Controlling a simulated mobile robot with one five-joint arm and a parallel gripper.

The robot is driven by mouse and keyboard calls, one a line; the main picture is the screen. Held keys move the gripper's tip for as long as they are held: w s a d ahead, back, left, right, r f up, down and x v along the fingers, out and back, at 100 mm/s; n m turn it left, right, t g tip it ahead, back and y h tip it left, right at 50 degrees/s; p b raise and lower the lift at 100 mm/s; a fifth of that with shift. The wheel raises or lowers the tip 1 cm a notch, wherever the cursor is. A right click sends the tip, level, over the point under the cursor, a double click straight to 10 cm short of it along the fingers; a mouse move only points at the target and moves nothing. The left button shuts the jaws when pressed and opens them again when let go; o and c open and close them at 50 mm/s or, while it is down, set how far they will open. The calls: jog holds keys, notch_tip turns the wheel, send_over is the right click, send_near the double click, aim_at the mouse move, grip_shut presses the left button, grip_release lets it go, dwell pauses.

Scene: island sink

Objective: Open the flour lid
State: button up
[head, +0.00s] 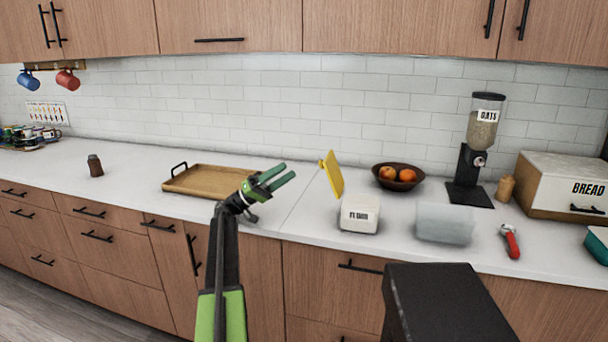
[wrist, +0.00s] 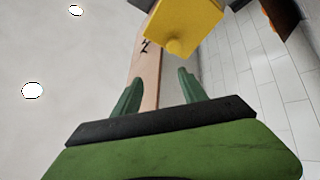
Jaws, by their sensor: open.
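The flour container (head: 360,214) is a white box with dark lettering on the counter, right of the middle in the head view. Its yellow lid (head: 332,174) stands raised, tilted up at the container's left back side. The yellow lid (wrist: 184,25) also shows in the wrist view, at the top beyond the fingers, with a rounded knob on it. My gripper (head: 281,176) is open and empty, left of the lid and apart from it. In the wrist view my gripper (wrist: 158,88) shows two dark green fingers spread with nothing between them.
A wooden tray (head: 205,181) lies left of my gripper. A fruit bowl (head: 398,178) stands behind the flour container. A clear container (head: 445,226), an oats dispenser (head: 483,150), a red-handled tool (head: 510,240) and a bread box (head: 565,185) stand to the right.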

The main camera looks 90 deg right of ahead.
jog(key=shift+w+a, duration=0.2)
jog(key=shift+w, duration=1.95)
